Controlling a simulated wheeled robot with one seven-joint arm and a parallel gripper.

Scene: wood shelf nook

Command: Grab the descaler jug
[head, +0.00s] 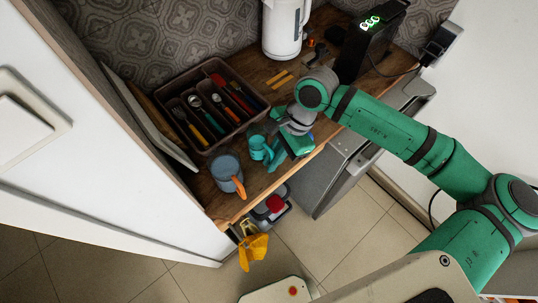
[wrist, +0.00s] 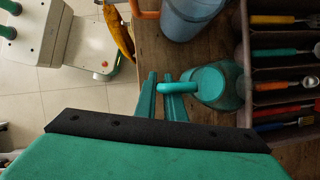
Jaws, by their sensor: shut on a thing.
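The descaler jug (head: 257,147) is teal and stands on the wooden counter, beside the dark cutlery tray. In the wrist view the jug (wrist: 221,85) shows its rounded body, with its teal handle (wrist: 176,88) reaching toward my fingers. My gripper (head: 276,156) is low over the counter at the jug's right side. In the wrist view my gripper (wrist: 161,84) has its green fingers closed on the handle. My gripper hides part of the jug in the head view. I cannot tell whether the jug's base touches the counter.
A cutlery tray (head: 202,143) with several utensils lies behind the jug. A blue-grey mug (head: 226,173) with an orange handle stands close in front, near the counter edge. A white kettle (head: 284,30) and a black machine with green lights (head: 366,38) stand farther back.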

